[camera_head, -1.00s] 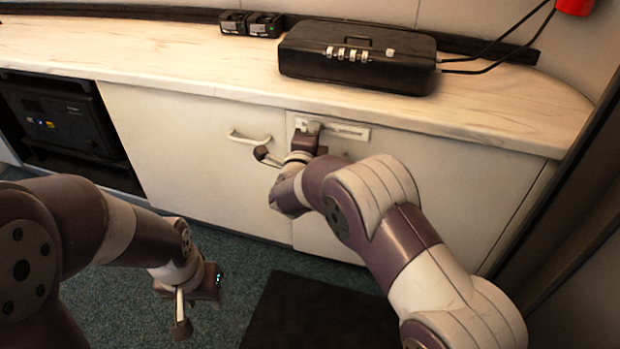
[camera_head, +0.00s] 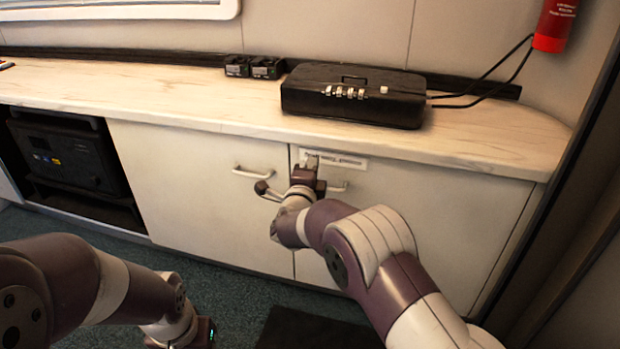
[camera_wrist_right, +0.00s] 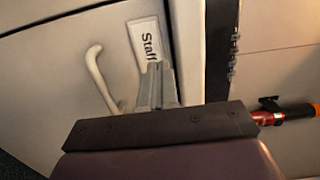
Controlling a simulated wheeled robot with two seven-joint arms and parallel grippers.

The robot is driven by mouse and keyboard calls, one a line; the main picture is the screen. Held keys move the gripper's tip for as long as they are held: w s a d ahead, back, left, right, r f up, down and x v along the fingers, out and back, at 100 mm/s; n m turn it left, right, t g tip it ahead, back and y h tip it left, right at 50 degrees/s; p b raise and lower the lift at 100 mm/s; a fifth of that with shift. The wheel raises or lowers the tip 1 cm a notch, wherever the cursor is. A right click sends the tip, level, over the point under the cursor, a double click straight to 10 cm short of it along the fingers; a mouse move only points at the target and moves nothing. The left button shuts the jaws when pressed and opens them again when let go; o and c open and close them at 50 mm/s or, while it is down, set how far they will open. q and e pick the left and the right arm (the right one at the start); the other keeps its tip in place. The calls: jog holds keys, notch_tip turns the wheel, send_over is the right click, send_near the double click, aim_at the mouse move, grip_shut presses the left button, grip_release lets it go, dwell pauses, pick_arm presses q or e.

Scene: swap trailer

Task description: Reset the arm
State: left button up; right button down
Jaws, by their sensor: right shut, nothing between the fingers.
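My right gripper (camera_head: 308,168) is in front of the right cupboard door (camera_head: 420,215), close to the door's label (camera_head: 338,160) and its white handle (camera_head: 337,187). In the right wrist view my right gripper (camera_wrist_right: 157,72) is shut with nothing between its fingers. The handle (camera_wrist_right: 100,75) shows left of the fingers there, apart from them. My left arm comes in at the lower left of the head view. Its wrist shows near the bottom edge, but the left gripper's fingers are cut off.
A red extinguisher (camera_head: 556,25) hangs at the upper right. A dark unit (camera_head: 68,153) sits in the open bay.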

jog(key=a+p+v, duration=0.1)
jog(key=p+v, duration=0.2)
jog(key=v, duration=0.6)
jog(key=s+a+f+n+g+y, duration=0.4)
jog(key=s+f+n+g+y, duration=0.25)
jog(key=f+n, duration=0.55)
jog(key=s+d+r+n+g+h+p, duration=0.15)
jog(key=s+d+n+g, duration=0.35)
jog(key=s+d, duration=0.6)
jog(key=s+d+r+n+g+h, duration=0.1)
jog(key=s+d+r+n+g, duration=0.2)
jog(key=s+d+n+g, duration=0.65)
notch_tip(320, 180, up, 40)
jog(key=s+d+m+t+p, duration=0.2)
jog(key=m+t+p, duration=0.2)
jog(key=p, duration=3.4)
jog(key=shift+s+r+m+t+p, duration=0.15)
jog(key=shift+s+m+t+p, duration=0.2)
jog(key=shift+m, duration=0.5)
